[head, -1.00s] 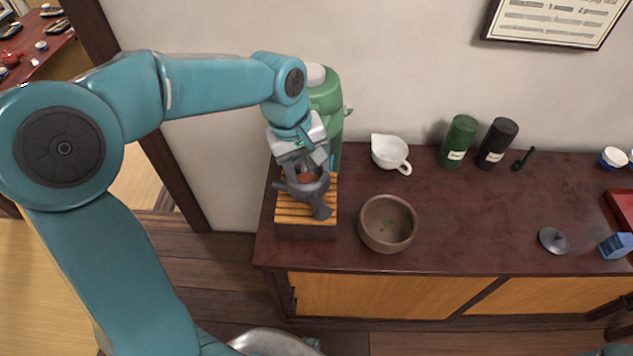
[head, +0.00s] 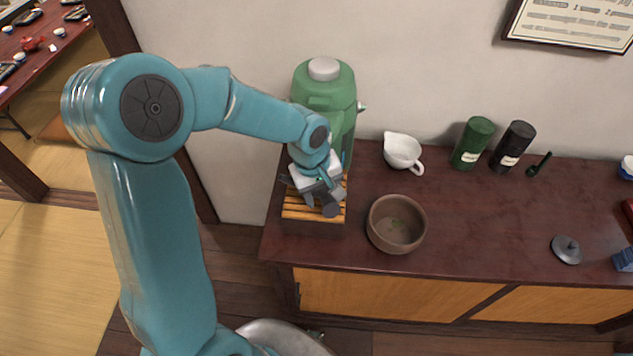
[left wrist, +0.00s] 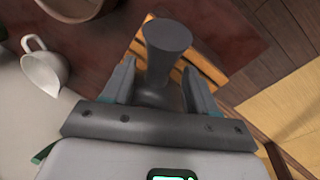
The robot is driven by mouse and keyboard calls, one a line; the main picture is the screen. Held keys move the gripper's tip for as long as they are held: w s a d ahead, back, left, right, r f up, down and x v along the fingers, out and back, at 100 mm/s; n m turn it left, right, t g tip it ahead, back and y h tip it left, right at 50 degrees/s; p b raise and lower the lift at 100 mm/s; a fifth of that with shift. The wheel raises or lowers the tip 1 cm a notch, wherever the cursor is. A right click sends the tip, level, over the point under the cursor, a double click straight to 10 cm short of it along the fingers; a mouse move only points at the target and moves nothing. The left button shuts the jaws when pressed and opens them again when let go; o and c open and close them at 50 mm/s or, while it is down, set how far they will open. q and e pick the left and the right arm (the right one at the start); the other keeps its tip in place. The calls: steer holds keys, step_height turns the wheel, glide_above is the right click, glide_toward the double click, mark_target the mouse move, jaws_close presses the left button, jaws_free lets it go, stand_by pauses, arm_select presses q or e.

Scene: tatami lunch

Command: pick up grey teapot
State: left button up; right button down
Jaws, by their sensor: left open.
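The grey teapot (head: 331,209) stands on the slatted wooden stand at the left end of the dark counter. Its thick side handle points toward the front right. My left gripper (head: 316,186) is right over the teapot and hides most of its body in the head view. In the left wrist view, the teapot's handle (left wrist: 167,48) stands out between the two open fingers of the left gripper (left wrist: 160,88). I cannot tell whether a finger touches it. A grey lid (head: 567,249) lies apart on the counter at the right. My right gripper is not in view.
A green dispenser (head: 323,85) stands close behind the slatted stand (head: 300,209). A brown bowl (head: 397,224) is just right of it, with a white spouted cup (head: 403,151) behind. Green (head: 472,143) and black (head: 512,147) canisters stand by the wall. The counter's middle is clear.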

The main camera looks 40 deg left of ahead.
arm_select(q)
steer(key=shift+w+d+f, duration=0.1)
steer(key=shift+w+f, duration=0.1)
steer(key=shift+f, duration=0.45)
steer(key=shift+w+f, duration=0.15)
steer(key=shift+f, duration=0.45)
steer(key=shift+s+r, duration=0.1)
steer(key=shift+s, duration=0.05)
steer(key=c, duration=1)
jaws_close()
